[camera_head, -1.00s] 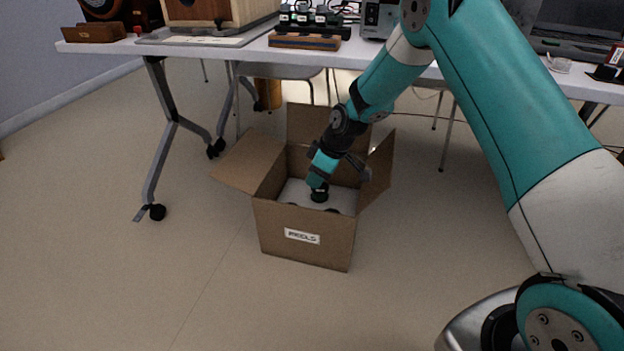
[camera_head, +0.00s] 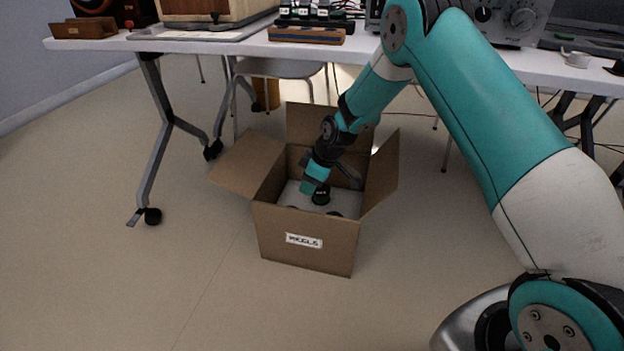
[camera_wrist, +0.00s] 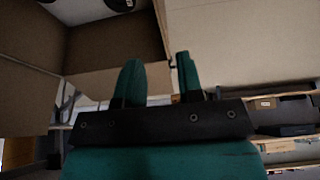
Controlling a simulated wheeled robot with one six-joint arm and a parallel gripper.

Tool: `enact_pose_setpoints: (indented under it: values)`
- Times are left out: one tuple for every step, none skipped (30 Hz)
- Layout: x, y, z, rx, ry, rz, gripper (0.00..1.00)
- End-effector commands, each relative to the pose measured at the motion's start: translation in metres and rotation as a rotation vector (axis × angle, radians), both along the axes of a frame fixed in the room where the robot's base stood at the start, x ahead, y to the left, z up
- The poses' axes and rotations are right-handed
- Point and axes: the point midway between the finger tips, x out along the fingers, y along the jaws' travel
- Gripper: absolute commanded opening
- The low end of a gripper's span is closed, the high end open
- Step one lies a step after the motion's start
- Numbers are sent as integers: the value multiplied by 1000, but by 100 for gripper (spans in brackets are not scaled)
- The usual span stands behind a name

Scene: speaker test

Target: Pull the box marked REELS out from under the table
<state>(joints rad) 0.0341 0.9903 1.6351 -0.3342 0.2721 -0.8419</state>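The open cardboard box marked REELS (camera_head: 303,241) stands on the floor at the table's front, its label facing me and its flaps spread. Part of its back is under the tabletop. My gripper (camera_head: 309,187) points down into the box opening; its fingertips are hard to make out there. In the wrist view my gripper (camera_wrist: 158,75) shows two teal fingers apart, with cardboard (camera_wrist: 95,82) close by them. I cannot tell whether they touch it. A dark round item (camera_head: 321,196) lies inside on a pale surface.
The white table (camera_head: 200,47) carries a speaker cabinet, small bottles and electronic equipment. Its left leg (camera_head: 158,150), with a caster, stands left of the box. A chair (camera_head: 280,68) is behind under the table. The floor (camera_head: 200,290) in front and to the left is clear.

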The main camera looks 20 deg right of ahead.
Motion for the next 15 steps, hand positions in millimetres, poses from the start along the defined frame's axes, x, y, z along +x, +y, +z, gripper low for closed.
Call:
enact_pose_setpoints:
  values:
    - [2, 4, -15, 0, 1, 3, 34]
    - [3, 6, -21, 0, 2, 4, 34]
    - [5, 9, -28, -1, 1, 4, 34]
    - [6, 11, -34, 0, 2, 5, 34]
    - [7, 13, -40, 0, 2, 5, 34]
    - [10, 16, -47, -1, 1, 4, 34]
    - [11, 18, -53, 0, 2, 5, 34]
    - [12, 20, -58, 0, 2, 5, 34]
    - [14, 23, -65, 1, 1, 6, 34]
    - [15, 25, -71, 0, 1, 6, 34]
    - [17, 27, -77, -1, 1, 7, 34]
    - [19, 29, -84, 0, 0, 7, 34]
    - [20, 31, -90, 1, 1, 6, 34]
    - [21, 33, -95, 1, 1, 6, 34]
    - [23, 35, -102, 1, 1, 6, 34]
